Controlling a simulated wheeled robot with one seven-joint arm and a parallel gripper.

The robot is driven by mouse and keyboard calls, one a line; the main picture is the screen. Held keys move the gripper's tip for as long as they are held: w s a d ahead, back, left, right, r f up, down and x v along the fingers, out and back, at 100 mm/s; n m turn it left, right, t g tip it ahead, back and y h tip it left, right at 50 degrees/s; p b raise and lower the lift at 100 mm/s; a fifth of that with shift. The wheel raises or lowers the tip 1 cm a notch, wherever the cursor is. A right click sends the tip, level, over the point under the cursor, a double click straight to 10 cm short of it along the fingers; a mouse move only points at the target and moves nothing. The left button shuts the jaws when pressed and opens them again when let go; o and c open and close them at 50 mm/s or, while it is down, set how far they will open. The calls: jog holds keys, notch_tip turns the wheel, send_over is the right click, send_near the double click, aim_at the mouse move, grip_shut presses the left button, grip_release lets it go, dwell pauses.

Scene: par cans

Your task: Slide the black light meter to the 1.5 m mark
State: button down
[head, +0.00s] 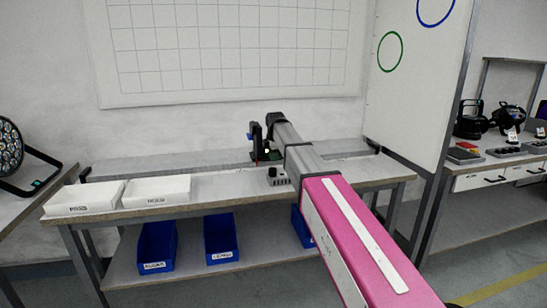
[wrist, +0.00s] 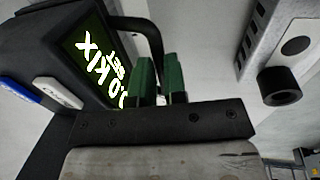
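The black light meter (wrist: 62,58) fills the left of the wrist view, with a lit green-and-white display (wrist: 100,58), a blue button and a white button. A black handle (wrist: 150,30) loops from its side. The two green fingers of my gripper (wrist: 161,82) stand either side of the handle's bar with almost no gap, so the gripper looks shut on it. In the head view the meter (head: 256,140) stands upright on the bench beside my gripper (head: 268,153), which is small and partly hidden by my arm. No 1.5 m mark is readable.
Two white trays (head: 83,198) (head: 157,191) stand on the bench's left. A small grey box with black knobs (head: 278,176) sits at its front edge. Blue bins (head: 157,246) are on the shelf below. A white panel (head: 417,80) stands at the right.

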jog(key=w+d, duration=0.4)
jog(key=d, duration=0.9)
jog(key=w+d, duration=0.3)
jog(key=d, duration=1.1)
jog(key=w+d, duration=0.4)
jog(key=d, duration=0.9)
jog(key=shift+w+d, duration=0.35)
jog(key=c, duration=1.2)
grip_release()
jog(key=shift+o, duration=0.2)
jog(key=shift+r, duration=0.1)
notch_tip(320, 180, up, 10)
jog(key=s, duration=0.2)
jog(key=shift+d+r, duration=0.25)
